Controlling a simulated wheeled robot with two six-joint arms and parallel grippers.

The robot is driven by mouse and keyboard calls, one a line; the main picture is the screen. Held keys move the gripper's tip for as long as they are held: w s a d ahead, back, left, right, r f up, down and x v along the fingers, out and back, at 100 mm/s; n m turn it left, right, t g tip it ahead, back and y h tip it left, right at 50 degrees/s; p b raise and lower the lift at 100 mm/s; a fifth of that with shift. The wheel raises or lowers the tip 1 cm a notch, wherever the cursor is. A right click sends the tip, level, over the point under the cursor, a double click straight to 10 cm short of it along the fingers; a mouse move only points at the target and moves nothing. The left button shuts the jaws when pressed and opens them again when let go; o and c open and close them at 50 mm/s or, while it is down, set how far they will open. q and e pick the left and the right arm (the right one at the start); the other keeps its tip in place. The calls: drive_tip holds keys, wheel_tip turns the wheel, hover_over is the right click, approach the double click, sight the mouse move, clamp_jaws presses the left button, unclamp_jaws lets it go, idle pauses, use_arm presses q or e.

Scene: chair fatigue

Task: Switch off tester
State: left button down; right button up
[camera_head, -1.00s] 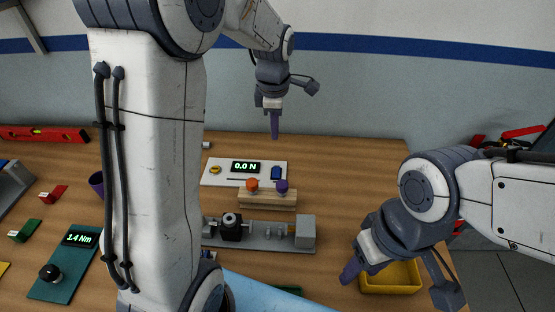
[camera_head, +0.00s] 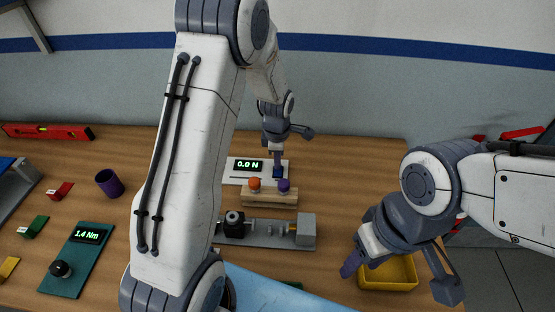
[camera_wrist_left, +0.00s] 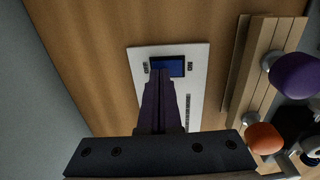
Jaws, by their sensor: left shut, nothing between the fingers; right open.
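The white tester panel (camera_head: 240,181) lies at the back of the bench. Its dark display (camera_head: 249,165) reads 0.0 N in green. A blue switch (camera_head: 279,175) is at its right end. My left gripper (camera_head: 277,166) is shut and empty, pointing down at the blue switch. In the left wrist view its purple fingers (camera_wrist_left: 161,74) overlap the lower edge of the blue switch (camera_wrist_left: 174,64) on the white panel (camera_wrist_left: 138,66); I cannot tell whether they touch it. My right gripper (camera_head: 352,265) is open and empty over the bench's right side, beside a yellow bin.
A wooden block (camera_head: 268,199) with an orange knob (camera_head: 254,183) and a purple knob (camera_head: 284,185) stands just in front of the panel. A grey fixture (camera_head: 300,240) lies nearer. A teal box (camera_head: 75,265) reading 1.4 Nm is at left. The yellow bin (camera_head: 400,282) is at right.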

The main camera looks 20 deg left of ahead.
use_arm(q)
drive_tip(key=shift+f, duration=0.25)
